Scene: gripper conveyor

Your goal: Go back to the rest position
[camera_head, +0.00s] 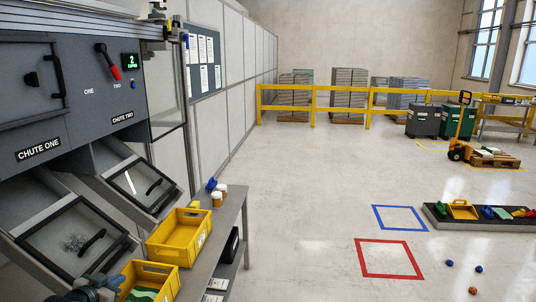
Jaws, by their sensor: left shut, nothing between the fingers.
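My left gripper (108,286) shows only in part at the bottom left edge. It is shut and empty, close to the left side of the front yellow crate (165,276), which has something green in it. A second yellow crate (178,238) stands behind it on the grey bench (236,212). My right gripper is out of view.
Small jars (217,198) stand at the bench's far end. A low tray of coloured objects (436,217) and several small balls (449,263) lie at right. The middle floor is clear.

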